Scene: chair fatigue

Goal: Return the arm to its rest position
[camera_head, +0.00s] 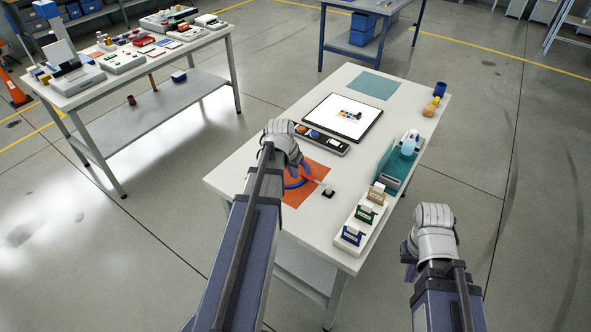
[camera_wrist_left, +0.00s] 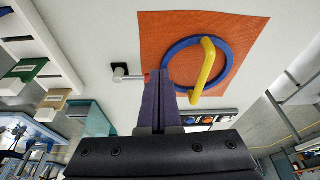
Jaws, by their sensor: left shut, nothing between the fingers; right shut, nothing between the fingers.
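My left arm reaches over the white table (camera_head: 240,165), with its wrist above the orange mat (camera_head: 318,172). In the left wrist view the left gripper (camera_wrist_left: 160,84) has its purple fingers shut together, with nothing between them. Their tips overlap the left edge of a blue ring (camera_wrist_left: 222,80) on the orange mat, beside a small grey lever (camera_wrist_left: 128,77) with a red end. Whether they touch is unclear. A yellow handle (camera_wrist_left: 204,70) rises by the ring. In the head view my right gripper (camera_head: 411,273) is off the table's right side, mostly hidden by its wrist.
A row of labelled dispensers (camera_head: 352,236) and a teal panel (camera_head: 400,168) line the table's right edge. A button panel (camera_head: 322,138) and a framed board (camera_head: 343,117) lie farther back. A cluttered second table (camera_head: 150,85) stands at left. Floor is open at right.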

